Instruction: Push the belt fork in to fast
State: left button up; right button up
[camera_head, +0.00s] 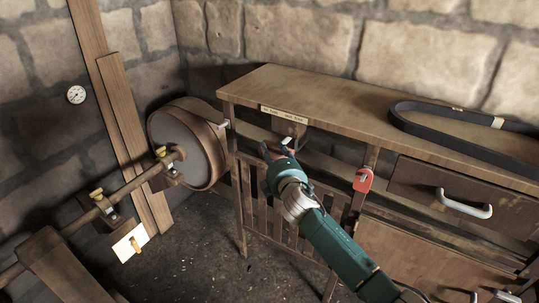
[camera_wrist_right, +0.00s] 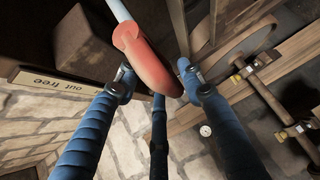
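A red rounded handle on a pale rod, which looks like the belt fork's handle (camera_wrist_right: 145,60), shows large in the right wrist view. My right gripper (camera_head: 283,149) is below that plate, fingers spread. In the wrist view the gripper (camera_wrist_right: 155,75) has its blue fingers apart, with the red handle between or just beyond the tips; contact cannot be told. In the head view the gripper hides the handle. My left gripper is not in view.
The wooden bench (camera_head: 330,98) has a black belt (camera_head: 455,125) on top and a drawer (camera_head: 465,195). A red tag-like piece (camera_head: 363,180) hangs at its post. Left stand a drum pulley (camera_head: 185,140), a shaft with brass-coloured fittings (camera_head: 130,193) and a wall gauge (camera_head: 76,95).

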jog(key=shift+f, duration=0.1)
jog(key=shift+a, duration=0.1)
jog(key=shift+s, duration=0.4)
jog(key=v, duration=1.1)
